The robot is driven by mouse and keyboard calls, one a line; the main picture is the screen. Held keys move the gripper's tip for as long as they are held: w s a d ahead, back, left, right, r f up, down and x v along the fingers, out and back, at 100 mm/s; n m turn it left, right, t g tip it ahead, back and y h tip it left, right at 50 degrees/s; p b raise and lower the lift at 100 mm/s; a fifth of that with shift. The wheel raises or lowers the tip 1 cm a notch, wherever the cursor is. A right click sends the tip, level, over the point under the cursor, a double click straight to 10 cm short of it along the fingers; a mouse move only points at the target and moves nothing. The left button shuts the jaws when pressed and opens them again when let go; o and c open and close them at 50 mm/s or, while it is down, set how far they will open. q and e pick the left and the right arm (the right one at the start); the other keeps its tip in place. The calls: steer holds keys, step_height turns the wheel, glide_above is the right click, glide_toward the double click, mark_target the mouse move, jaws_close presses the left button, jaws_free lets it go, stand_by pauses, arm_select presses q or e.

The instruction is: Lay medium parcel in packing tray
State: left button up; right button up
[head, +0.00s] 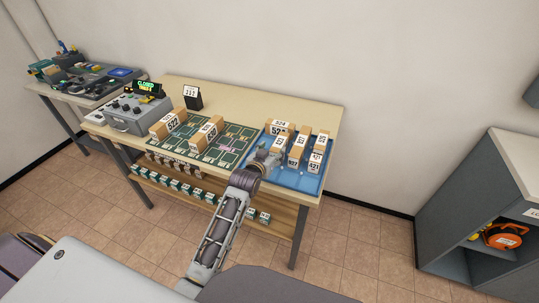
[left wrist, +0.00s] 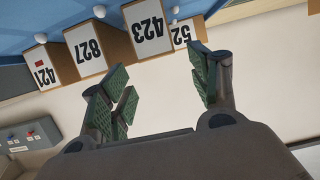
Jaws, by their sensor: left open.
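A blue tray (head: 310,184) sits at the right end of the table and holds several upright brown parcels with white number labels. Two larger parcels, one labelled 522 (head: 168,124) and another (head: 206,132), stand on the green patterned board. I cannot tell which parcel is the medium one. My left gripper (head: 270,157) is over the left front part of the blue tray, close to its parcels. In the left wrist view the gripper (left wrist: 163,75) is open and empty. Parcels 827 (left wrist: 86,50) and 423 (left wrist: 148,33) stand beyond its fingers. My right gripper is out of view.
A grey control box (head: 134,112) and a small black sign (head: 193,97) stand at the table's left and back. The lower shelf (head: 178,180) holds small boxes. A side bench (head: 75,85) stands left, a grey cabinet (head: 470,210) right.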

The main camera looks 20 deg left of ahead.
arm_select(q)
steer(key=shift+v, duration=1.05)
